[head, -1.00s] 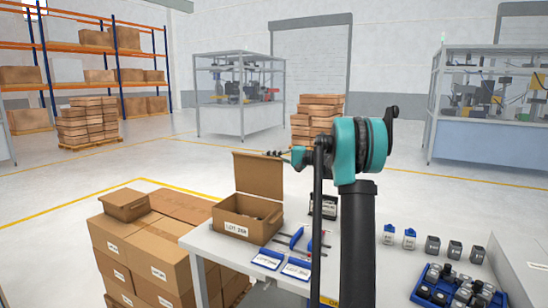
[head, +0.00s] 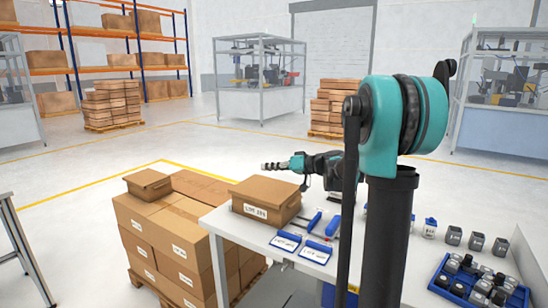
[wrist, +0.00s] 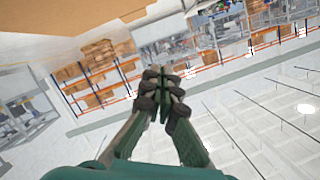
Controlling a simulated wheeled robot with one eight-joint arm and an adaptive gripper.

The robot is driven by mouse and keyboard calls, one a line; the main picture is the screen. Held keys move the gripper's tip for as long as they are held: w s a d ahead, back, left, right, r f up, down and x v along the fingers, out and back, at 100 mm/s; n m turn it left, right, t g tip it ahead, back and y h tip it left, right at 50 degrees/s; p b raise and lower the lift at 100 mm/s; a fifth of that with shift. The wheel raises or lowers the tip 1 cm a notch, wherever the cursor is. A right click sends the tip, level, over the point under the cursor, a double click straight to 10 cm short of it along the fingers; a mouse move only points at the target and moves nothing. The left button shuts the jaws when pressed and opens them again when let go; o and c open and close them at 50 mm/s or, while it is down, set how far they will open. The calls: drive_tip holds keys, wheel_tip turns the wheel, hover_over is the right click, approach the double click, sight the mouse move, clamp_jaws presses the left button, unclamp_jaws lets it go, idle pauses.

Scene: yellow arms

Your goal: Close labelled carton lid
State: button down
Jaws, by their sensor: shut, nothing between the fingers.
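The labelled carton (head: 267,200) stands at the left end of the white table in the head view. Its white label faces me, and its lid (head: 268,190) lies down over the top and looks closed. My gripper (head: 264,166) is above and behind the carton, pointing left, apart from the lid as far as I can tell. In the wrist view my gripper (wrist: 164,78) shows its fingertips together with nothing between them. A brown cardboard surface (wrist: 70,15) fills the top left of that view.
Stacked boxes (head: 170,230) on a pallet stand left of the table (head: 232,226). Blue-handled tools and blue label holders (head: 315,252) lie right of the carton. Dark blocks and a blue tray (head: 480,285) are at the far right.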

sight(262, 200)
drive_tip(key=s+f+n, duration=0.1)
drive_tip(key=f, duration=0.1)
drive_tip(key=s+a+f+n+t+h, duration=0.1)
drive_tip(key=f, duration=0.2)
drive_tip(key=s+a+f+n, duration=0.1)
drive_tip(key=f+n, duration=0.1)
drive_tip(key=f, duration=0.1)
drive_tip(key=shift+a, duration=0.15)
drive_tip(key=shift+s+f+n+t+h, duration=0.15)
drive_tip(key=shift+f+n, duration=0.15)
drive_tip(key=shift+f, duration=0.25)
drive_tip(key=shift+s+f+n+t+h, duration=0.15)
drive_tip(key=shift+f+n, duration=0.15)
drive_tip(key=shift+f, duration=0.2)
drive_tip(key=shift+w, duration=0.1)
drive_tip(key=shift+a, duration=0.1)
